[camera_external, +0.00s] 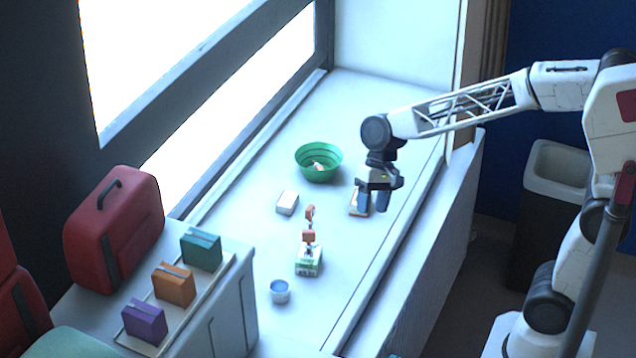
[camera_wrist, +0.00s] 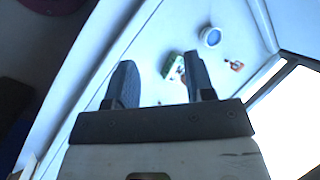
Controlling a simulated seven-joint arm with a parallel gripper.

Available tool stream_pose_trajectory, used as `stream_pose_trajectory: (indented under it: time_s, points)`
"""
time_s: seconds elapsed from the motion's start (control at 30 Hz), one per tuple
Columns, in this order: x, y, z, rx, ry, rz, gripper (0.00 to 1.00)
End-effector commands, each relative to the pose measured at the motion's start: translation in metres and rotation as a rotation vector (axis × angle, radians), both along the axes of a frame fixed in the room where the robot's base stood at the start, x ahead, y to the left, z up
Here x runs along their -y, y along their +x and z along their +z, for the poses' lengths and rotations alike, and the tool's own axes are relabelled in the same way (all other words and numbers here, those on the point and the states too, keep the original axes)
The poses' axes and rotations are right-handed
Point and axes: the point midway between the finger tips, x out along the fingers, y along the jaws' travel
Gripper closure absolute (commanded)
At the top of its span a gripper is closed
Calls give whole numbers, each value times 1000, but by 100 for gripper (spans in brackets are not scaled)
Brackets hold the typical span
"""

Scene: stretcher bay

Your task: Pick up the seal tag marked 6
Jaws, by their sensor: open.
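In the external view, two small orange tags stand out on the white sill: an upper tag (camera_external: 310,212) and a lower tag (camera_external: 308,236) just behind a green-and-white box (camera_external: 309,262). I cannot read a 6 on either. My gripper (camera_external: 374,203) is open and empty, pointing down to the right of the tags, apart from them. In the wrist view, my open fingers (camera_wrist: 161,82) frame the sill; the green-and-white box (camera_wrist: 173,67) shows between them, partly hidden by the right finger. A small orange item (camera_wrist: 234,65) lies right of that finger, its marking unreadable.
A green bowl (camera_external: 318,169) with something inside, a white block (camera_external: 287,202) and a blue-and-white cup (camera_external: 280,291) stand on the sill (camera_external: 400,160). A flat pale item (camera_external: 355,203) is partly behind my gripper. Coloured boxes on a tray and a red case (camera_external: 112,232) are left.

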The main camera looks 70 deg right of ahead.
Motion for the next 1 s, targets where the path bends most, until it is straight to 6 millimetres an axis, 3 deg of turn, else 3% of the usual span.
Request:
stream_pose_trajectory:
  time_s: [0.57,1.0]
  points:
    - [-34,132,-44,-254,253,-271,51]
    - [-55,230,-96,-459,439,-466,51]
